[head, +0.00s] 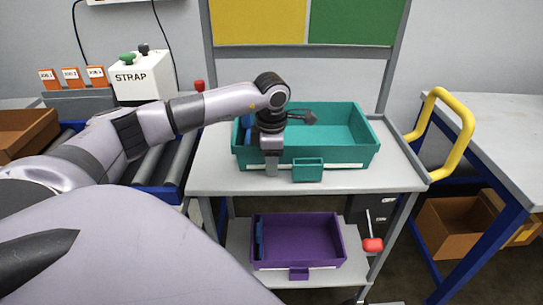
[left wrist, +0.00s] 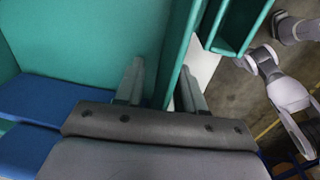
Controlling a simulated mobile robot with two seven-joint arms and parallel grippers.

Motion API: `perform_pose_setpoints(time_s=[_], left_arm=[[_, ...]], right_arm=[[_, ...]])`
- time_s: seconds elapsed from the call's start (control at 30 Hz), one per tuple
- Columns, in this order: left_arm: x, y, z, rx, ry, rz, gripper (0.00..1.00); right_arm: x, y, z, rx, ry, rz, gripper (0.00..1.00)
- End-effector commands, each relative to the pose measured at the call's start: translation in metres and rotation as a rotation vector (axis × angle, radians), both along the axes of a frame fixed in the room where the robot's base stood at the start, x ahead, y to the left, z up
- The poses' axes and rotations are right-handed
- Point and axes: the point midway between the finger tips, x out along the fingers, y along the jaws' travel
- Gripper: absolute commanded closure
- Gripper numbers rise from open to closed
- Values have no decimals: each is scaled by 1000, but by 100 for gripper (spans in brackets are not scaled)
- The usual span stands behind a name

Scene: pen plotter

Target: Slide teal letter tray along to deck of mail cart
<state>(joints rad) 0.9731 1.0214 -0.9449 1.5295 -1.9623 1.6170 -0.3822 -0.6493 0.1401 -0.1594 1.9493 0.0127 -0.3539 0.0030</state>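The teal letter tray (head: 345,153) stands on the grey upper deck (head: 225,180) of the mail cart, with blue pieces inside at its left end. Its front wall has a small teal label pocket or handle. My left gripper (head: 271,165) points down at the front wall, left of that pocket. In the left wrist view, the fingers of the gripper (left wrist: 160,92) straddle the teal wall (left wrist: 176,70), one inside the tray and one outside. A gap shows between the inner finger and the wall, so the gripper looks open. My right gripper is not identifiable.
A purple tray (head: 297,240) sits on the cart's lower shelf. A yellow handle (head: 462,130) rises at the cart's right, beside a blue-legged table (head: 500,125). A roller conveyor (head: 160,165) adjoins at left. A red-knobbed lever (head: 372,244) hangs at the cart's lower right.

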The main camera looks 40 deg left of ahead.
Motion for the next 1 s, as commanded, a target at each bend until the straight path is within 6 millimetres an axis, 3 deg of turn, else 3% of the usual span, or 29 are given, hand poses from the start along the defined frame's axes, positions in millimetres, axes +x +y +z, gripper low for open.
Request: perform_pose_setpoints(time_s=[0.17, 0.6, 1.0], left_arm=[[0, 0, 5, 0, -1, 0, 62], [-4, -4, 66, 0, -1, 0, 62], [-5, -5, 71, 0, 0, 0, 62]], right_arm=[[0, 0, 0, 0, 0, 0, 100], [0, 0, -2, 0, 0, 0, 100], [0, 0, -2, 0, 0, 0, 100]])
